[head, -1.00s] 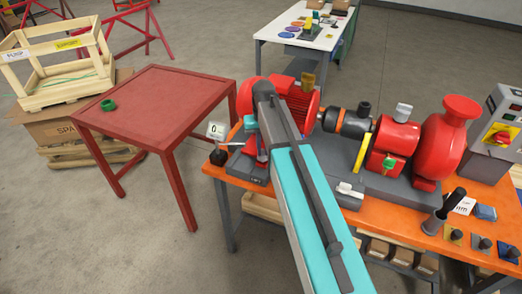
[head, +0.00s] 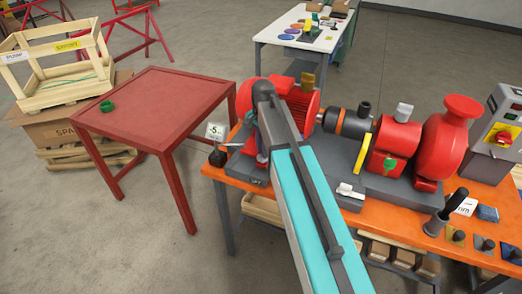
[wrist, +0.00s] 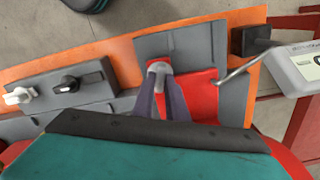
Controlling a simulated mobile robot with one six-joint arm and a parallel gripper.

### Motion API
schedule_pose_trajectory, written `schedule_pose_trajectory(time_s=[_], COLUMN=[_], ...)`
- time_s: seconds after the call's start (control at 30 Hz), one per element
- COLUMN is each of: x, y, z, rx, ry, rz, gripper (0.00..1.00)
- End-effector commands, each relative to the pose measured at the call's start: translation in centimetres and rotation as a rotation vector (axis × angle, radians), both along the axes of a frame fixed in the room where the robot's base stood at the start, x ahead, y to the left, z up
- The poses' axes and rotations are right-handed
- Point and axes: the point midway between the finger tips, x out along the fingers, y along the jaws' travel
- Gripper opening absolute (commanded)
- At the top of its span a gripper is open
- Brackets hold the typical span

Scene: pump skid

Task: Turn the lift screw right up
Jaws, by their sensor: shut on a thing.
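The lift screw (wrist: 159,68) shows in the wrist view as a small grey head over a grey block beside red metal. My gripper (wrist: 160,80) has its two dark fingers closed around it. In the head view my arm covers most of the screw and the gripper, at the left end of the orange bench by the red motor (head: 300,100). A small gauge display (head: 216,131) left of the motor reads about -5. It also shows in the wrist view (wrist: 305,65), where a thin bent rod runs from it towards the red metal.
In the wrist view a white knob (wrist: 18,96) and a black knob (wrist: 68,84) sit on a grey plate to the left. The red pump (head: 440,140) stands right of my arm.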

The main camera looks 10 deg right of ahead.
Motion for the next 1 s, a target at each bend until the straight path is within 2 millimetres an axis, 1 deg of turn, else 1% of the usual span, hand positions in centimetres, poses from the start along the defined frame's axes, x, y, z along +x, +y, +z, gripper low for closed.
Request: schedule_pose_trajectory(time_s=[0.13,0.33,0.83,0.87,0.9,0.93,0.97,1.0], x=[0.18,0.20,0.25,0.25,0.25,0.23,0.22,0.18], y=[0.17,0.21,0.30,0.30,0.28,0.27,0.25,0.23], z=[0.12,0.15,0.19,0.19,0.19,0.18,0.16,0.14], rx=[0.003,0.004,0.006,0.006,0.006,0.005,0.005,0.005], ry=[-0.005,-0.006,-0.007,-0.007,-0.007,-0.006,-0.005,-0.005], rz=[-0.087,-0.158,-0.180,-0.180,-0.180,-0.180,-0.180,-0.180], gripper=[0.00,0.00,0.00,0.17,0.24,0.29,0.31,0.31])
